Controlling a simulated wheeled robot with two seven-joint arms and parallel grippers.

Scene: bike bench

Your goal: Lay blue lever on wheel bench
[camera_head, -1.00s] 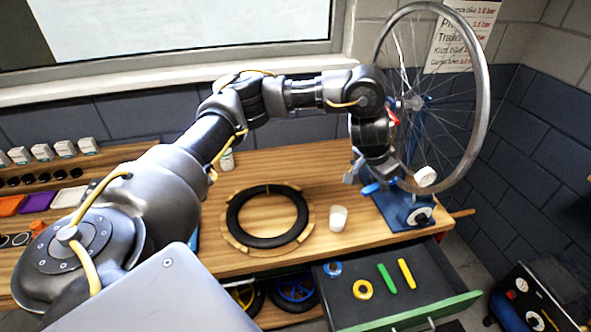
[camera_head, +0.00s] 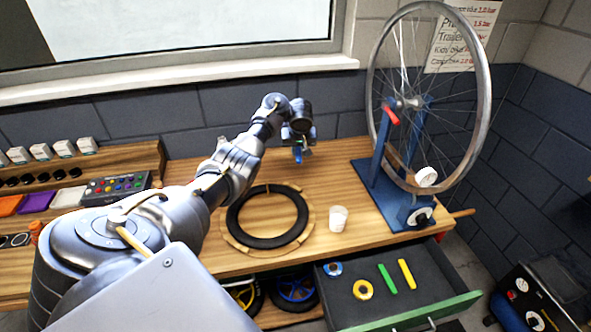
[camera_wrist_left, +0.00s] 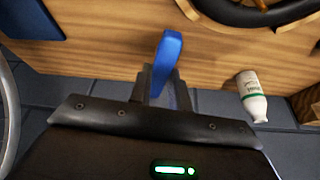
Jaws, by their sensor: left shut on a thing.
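My left gripper (camera_head: 299,148) is shut on the blue lever (camera_wrist_left: 168,55), which sticks out from between the fingers in the left wrist view. In the head view the blue lever (camera_head: 298,156) shows as a small blue tip under the gripper. It is held above the back middle of the wooden wheel bench (camera_head: 345,185), apart from the wood as far as I can tell. The bicycle wheel (camera_head: 484,100) stands upright in its blue stand (camera_head: 372,190) at the bench's right end. My right gripper is not in view.
A black tyre (camera_head: 233,222) lies on a wooden ring, with a white cup (camera_head: 338,218) beside it. A white bottle (camera_wrist_left: 252,97) stands near the back. The open drawer (camera_head: 340,300) holds yellow and green levers and tape rolls. Bench between cup and stand is clear.

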